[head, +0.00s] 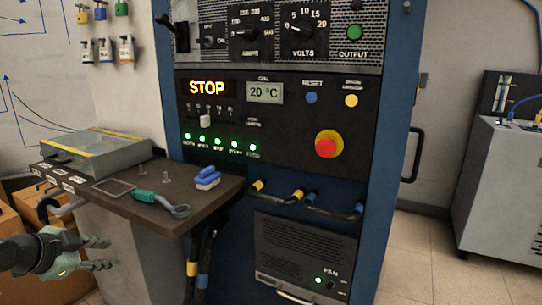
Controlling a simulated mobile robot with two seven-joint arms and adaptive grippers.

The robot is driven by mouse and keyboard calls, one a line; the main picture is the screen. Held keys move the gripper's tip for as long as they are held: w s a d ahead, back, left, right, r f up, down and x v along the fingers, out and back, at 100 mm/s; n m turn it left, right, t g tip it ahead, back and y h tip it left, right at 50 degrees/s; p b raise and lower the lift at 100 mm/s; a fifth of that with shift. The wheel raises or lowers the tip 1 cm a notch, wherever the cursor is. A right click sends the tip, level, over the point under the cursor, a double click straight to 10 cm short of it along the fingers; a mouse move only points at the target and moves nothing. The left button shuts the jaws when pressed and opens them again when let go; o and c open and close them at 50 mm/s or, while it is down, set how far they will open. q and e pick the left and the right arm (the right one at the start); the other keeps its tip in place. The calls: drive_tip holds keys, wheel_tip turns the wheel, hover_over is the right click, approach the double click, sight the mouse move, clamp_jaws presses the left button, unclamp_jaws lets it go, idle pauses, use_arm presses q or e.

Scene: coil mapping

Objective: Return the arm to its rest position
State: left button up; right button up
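My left gripper (107,253) is at the lower left, in front of and below the dark shelf (215,203). Its two fingers point right and stand apart with nothing between them, so it is open. Only the end of my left arm shows, coming in from the left edge. My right gripper and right arm are out of view.
Floor (430,245) is clear at right.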

use_arm(q)
drive_tip(key=s+d+f+n+g+y, duration=0.1)
drive_tip(key=s+d+f+n+g, duration=0.15)
drive_tip(key=s+f, duration=0.45)
drive_tip(key=s+d+f+n+g, duration=0.1)
drive_tip(key=s+d+f+n, duration=0.15)
drive_tip(key=f, duration=0.95)
drive_tip(key=s+d+f+n+g, duration=0.1)
drive_tip(key=s+d+f+g, duration=0.1)
drive_tip(key=s+d+f, duration=0.3)
drive_tip(key=s+d+f+n+g+y, duration=0.1)
drive_tip(key=s+d+f+n, duration=0.1)
drive_tip(key=s+d+f, duration=0.2)
drive_tip(key=s+f, duration=0.3)
drive_tip(key=s, duration=0.3)
drive_tip(key=shift+d+f+g+y, duration=0.15)
drive_tip(key=shift+d+g+y, duration=0.15)
drive_tip(key=shift+d+g, duration=0.05)
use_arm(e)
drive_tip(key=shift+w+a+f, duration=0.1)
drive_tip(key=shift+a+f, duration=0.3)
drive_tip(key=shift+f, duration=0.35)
use_arm(q)
drive_tip(key=shift+s, duration=0.1)
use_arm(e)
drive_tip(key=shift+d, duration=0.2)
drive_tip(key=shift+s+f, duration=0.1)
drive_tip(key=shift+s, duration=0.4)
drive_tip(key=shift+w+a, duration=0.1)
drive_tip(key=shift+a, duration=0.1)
